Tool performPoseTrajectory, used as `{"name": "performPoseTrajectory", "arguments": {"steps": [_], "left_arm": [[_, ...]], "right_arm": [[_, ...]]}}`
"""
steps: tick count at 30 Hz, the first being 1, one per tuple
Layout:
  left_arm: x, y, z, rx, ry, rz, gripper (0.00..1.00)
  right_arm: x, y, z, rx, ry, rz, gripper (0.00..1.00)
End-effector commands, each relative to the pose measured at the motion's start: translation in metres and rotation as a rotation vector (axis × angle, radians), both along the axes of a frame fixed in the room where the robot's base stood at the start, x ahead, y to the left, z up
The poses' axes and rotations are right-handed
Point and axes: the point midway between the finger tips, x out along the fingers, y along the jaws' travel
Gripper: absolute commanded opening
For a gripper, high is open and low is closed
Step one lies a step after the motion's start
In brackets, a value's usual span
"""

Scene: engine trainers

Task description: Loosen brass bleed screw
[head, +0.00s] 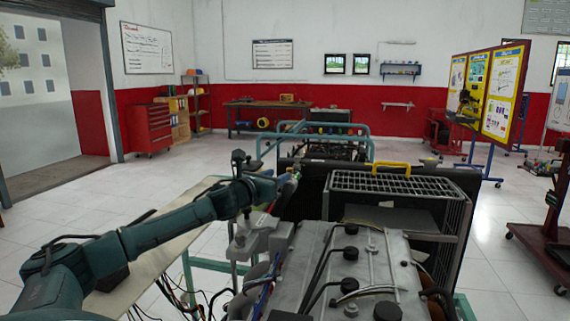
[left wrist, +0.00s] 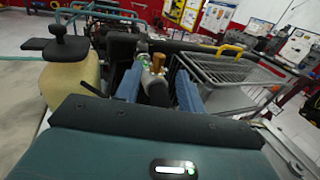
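The brass bleed screw (left wrist: 158,61) shows in the left wrist view as a small gold-coloured piece on a grey metal fitting (left wrist: 149,80). My left gripper (left wrist: 160,80) is open, its two blue fingers standing apart with the screw and fitting between and just beyond them. I cannot tell whether a finger touches the fitting. In the head view, my left gripper (head: 286,184) reaches in from the left above the back of the near engine (head: 345,265). There the screw is too small or hidden to make out. My right gripper is in neither view.
A pale yellow reservoir (left wrist: 70,86) with a black cap stands close left of my left gripper. Hoses and cables crowd the engine. Open floor (head: 498,245) lies at right.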

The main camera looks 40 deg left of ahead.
Motion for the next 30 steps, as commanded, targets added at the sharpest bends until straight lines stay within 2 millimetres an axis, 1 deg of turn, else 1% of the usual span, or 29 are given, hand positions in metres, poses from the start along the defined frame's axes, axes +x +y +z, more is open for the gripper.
{"name": "performPoseTrajectory", "arguments": {"steps": [1,2,6,12,16,24,30], "left_arm": [[0.007,0.002,0.005,-0.008,-0.003,0.003,0.39],[0.011,0.004,0.006,-0.008,-0.005,0.003,0.39],[0.029,0.004,0.005,-0.004,-0.004,0.0,0.39],[0.046,0.008,0.002,-0.004,-0.002,0.0,0.39],[0.05,0.009,0.001,-0.001,0.0,0.0,0.39],[0.051,0.009,0.0,0.0,0.0,-0.001,0.39],[0.05,0.009,0.0,0.0,0.0,0.0,0.23]], "right_arm": [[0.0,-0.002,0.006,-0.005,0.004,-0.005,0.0],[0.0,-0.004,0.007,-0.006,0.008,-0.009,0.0],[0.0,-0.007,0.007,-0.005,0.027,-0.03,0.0],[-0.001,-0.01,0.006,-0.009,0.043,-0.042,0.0],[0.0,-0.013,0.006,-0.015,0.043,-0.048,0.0],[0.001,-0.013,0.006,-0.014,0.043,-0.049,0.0],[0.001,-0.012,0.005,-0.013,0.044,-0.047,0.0]]}}
